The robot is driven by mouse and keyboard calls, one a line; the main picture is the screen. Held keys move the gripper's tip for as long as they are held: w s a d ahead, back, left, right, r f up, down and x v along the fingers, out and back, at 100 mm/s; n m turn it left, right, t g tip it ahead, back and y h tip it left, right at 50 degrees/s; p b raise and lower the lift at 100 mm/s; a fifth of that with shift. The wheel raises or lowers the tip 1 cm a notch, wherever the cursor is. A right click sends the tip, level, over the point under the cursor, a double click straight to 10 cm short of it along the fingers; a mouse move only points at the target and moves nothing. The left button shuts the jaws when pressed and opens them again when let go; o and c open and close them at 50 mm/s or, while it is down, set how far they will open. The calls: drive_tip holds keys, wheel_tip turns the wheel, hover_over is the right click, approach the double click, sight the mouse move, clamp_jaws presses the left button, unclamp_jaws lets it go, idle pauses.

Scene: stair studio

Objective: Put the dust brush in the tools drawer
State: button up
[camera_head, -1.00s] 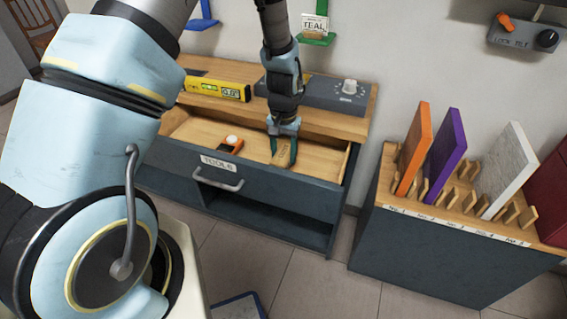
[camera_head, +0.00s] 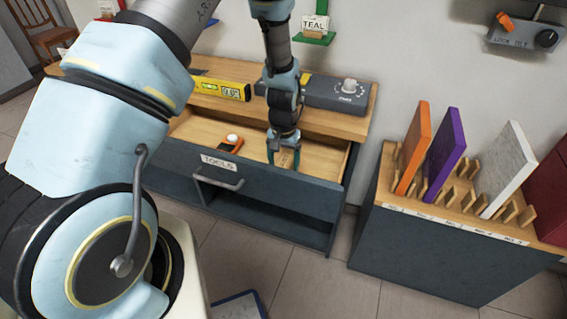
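The tools drawer (camera_head: 272,184), dark grey with a bar handle and a TOOLS label, is pulled open and its pale wooden inside shows. My gripper (camera_head: 284,157) points down inside the drawer opening, right of its middle. Its teal fingers are apart, with a small tan piece between them that looks like the dust brush (camera_head: 286,159). Most of the brush is hidden by the fingers, and I cannot tell whether it touches the drawer floor.
An orange tool with a white knob (camera_head: 231,144) lies in the drawer, left of my gripper. A yellow level (camera_head: 221,88) and a grey dial box (camera_head: 336,93) are on the cabinet top. A rack (camera_head: 425,211) with coloured panels stands at right.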

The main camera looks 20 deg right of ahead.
sight(283, 162)
drive_tip(key=shift+r, duration=0.1)
wheel_tip(283, 162, up, 12)
drive_tip(key=b, duration=0.2)
drive_tip(key=w+a+r+n, duration=0.15)
drive_tip(key=a+r, duration=0.25)
drive_tip(key=a, duration=0.5)
drive_tip(key=a+r+n, duration=0.3)
drive_tip(key=a+r, duration=0.1)
drive_tip(key=a, duration=0.4)
drive_tip(key=s+a+r+n, duration=0.1)
drive_tip(key=s+a, duration=0.1)
drive_tip(key=a, duration=0.4)
drive_tip(key=s+a+r+n+t, duration=0.1)
drive_tip(key=s+a+r+n, duration=0.1)
drive_tip(key=a, duration=0.5)
drive_tip(key=shift+s+t, duration=0.3)
drive_tip(key=shift+s, duration=0.45)
drive_tip(key=shift+r+p, duration=0.4)
drive_tip(key=shift+p, duration=0.05)
